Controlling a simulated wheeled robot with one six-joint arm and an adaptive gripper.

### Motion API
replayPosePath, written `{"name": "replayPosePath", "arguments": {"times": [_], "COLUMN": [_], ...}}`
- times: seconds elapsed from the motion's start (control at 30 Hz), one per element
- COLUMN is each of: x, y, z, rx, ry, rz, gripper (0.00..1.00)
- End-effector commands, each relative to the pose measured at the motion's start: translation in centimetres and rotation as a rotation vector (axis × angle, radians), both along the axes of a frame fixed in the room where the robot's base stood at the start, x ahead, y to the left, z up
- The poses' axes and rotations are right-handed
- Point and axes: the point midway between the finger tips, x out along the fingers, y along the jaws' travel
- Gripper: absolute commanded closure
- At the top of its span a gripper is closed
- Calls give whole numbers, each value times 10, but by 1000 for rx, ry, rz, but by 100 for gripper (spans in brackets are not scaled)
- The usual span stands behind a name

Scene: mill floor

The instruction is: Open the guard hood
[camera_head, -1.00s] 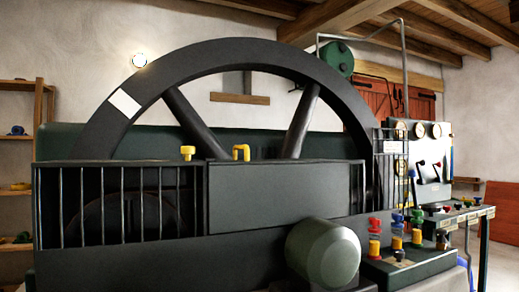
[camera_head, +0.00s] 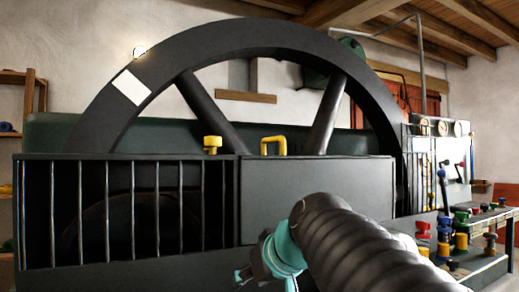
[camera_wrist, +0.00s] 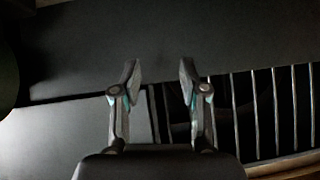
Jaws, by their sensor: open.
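The guard hood appears to be the plain dark grey panel (camera_head: 315,190) in front of the big flywheel (camera_head: 150,60). A yellow bent handle (camera_head: 274,145) stands on its top edge near the left end. My gripper (camera_head: 243,277) is low in front of the hood's lower left part, below the handle and apart from it. In the wrist view my gripper (camera_wrist: 158,72) has its two fingers spread with nothing between them. A dark surface and metal bars show beyond the fingers; the yellow handle is not in that view. My arm hides the hood's lower right part.
A barred fence (camera_head: 130,210) adjoins the hood on the left, with a yellow knob (camera_head: 213,144) at its top. A bench with coloured knobs (camera_head: 462,240) and a gauge panel (camera_head: 455,160) stand at the right. Free space shows above the handle, before the wheel.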

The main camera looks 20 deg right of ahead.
Motion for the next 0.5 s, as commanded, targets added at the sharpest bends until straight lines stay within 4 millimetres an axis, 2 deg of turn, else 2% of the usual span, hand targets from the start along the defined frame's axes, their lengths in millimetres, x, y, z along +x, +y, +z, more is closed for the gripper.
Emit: {"name": "replayPosePath", "arguments": {"times": [0.03,0.2,0.3,0.4,0.5], "x": [18,60,73,78,79], "y": [-17,-67,-97,-123,-141], "z": [24,116,165,206,237], "rx": [-3,-50,-101,-156,-205], "ry": [-64,-289,-416,-525,-606], "rz": [-8,-1,1,4,8], "gripper": [57,57,57,57,57]}}
